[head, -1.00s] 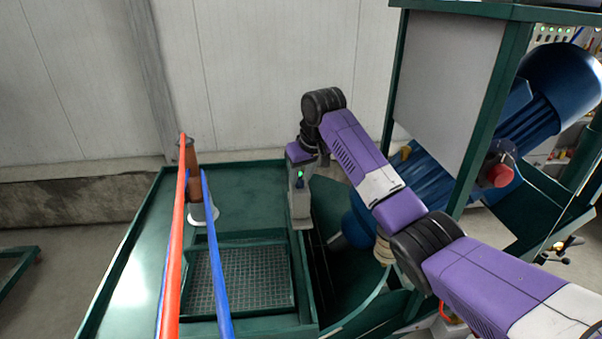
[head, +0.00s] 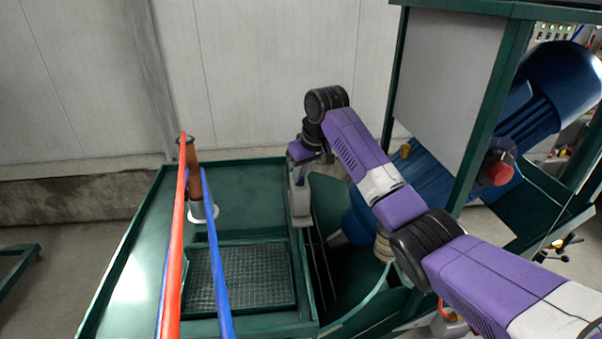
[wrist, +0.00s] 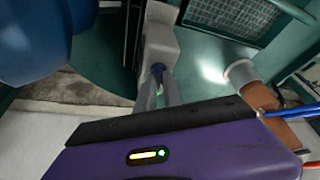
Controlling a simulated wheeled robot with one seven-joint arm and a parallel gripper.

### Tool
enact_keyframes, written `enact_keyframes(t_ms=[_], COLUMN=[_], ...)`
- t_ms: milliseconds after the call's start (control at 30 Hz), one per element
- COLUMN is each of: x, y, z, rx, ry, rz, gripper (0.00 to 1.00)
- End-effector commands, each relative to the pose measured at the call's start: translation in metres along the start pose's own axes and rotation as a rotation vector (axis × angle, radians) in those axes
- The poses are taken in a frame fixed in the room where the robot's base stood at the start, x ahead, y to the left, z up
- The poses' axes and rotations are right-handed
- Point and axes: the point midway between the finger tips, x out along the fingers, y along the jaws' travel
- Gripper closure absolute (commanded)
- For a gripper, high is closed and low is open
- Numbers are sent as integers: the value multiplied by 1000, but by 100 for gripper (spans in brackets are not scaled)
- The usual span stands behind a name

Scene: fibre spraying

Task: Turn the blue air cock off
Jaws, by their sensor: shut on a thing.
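The blue air cock (wrist: 157,70) is a small blue handle on a light grey post (wrist: 160,45), seen at the top middle of the wrist view. My gripper (wrist: 160,92) reaches up to it with its pale fingers and is shut on the cock. In the head view my gripper (head: 299,178) points down at the top of the same grey post (head: 300,208), at the right edge of the green table. There the cock is hidden by the gripper, and its exact angle cannot be told.
The green table (head: 130,270) has a mesh grate (head: 262,275) left of the post. A brown cylinder (head: 192,165) with a white collar stands behind, near red and blue bars. Blue machinery (head: 440,180) and a green frame with a grey panel (head: 445,85) stand right.

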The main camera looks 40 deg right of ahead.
Motion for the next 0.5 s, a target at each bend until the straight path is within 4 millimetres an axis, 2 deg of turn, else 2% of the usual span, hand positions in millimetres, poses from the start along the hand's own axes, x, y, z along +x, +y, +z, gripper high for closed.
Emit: enact_keyframes(t_ms=[500], x=[0], y=[3], z=[-1], rx=[-407], ry=[1], rz=[-171], gripper=[100])
